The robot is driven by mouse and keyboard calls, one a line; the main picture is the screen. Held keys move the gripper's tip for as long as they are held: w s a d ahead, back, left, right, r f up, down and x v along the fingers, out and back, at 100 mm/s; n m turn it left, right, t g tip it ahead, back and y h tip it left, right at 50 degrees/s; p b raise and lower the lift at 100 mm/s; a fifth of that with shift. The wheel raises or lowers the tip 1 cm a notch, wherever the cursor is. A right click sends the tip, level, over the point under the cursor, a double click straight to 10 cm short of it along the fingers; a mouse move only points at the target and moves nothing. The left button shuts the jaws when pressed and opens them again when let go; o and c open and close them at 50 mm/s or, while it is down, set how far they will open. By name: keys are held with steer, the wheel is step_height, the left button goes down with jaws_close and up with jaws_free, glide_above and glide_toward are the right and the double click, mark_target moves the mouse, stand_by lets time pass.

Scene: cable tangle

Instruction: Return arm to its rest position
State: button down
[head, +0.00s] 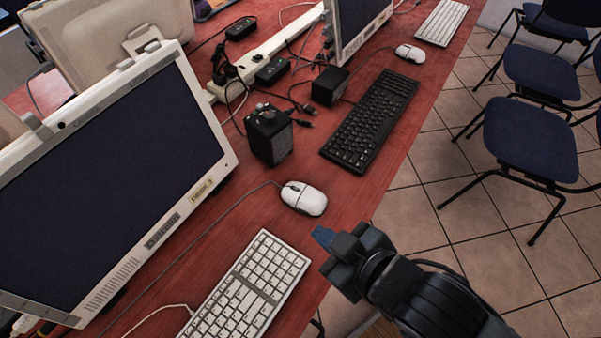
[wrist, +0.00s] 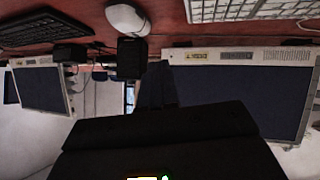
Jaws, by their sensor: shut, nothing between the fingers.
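My gripper (head: 324,238) is in the lower middle of the head view, by the right edge of the red table (head: 335,208). It is shut and empty, with its blue-grey tip pointing left toward the table. My dark arm reaches in from the lower right. In the wrist view the shut gripper (wrist: 157,82) shows as a dark shape in the middle, and the scene there appears upside down. The gripper appears apart from the white mouse (head: 304,198) and the white keyboard (head: 250,288).
Two monitors (head: 110,175) (head: 357,22), a black box (head: 269,135), a black keyboard (head: 371,119) and a white power strip (head: 265,52) with tangled cables stand on the table. Blue chairs (head: 530,138) stand at the right. The tiled floor (head: 470,215) beside the table is open.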

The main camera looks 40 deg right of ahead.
steer(key=s+d+r+m+t, duration=0.2)
steer(key=s+d+r+t, duration=0.2)
steer(key=s+r, duration=0.5)
steer(key=s, duration=0.6)
steer(key=shift+d+r+m, duration=0.3)
steer(key=shift+r, duration=0.1)
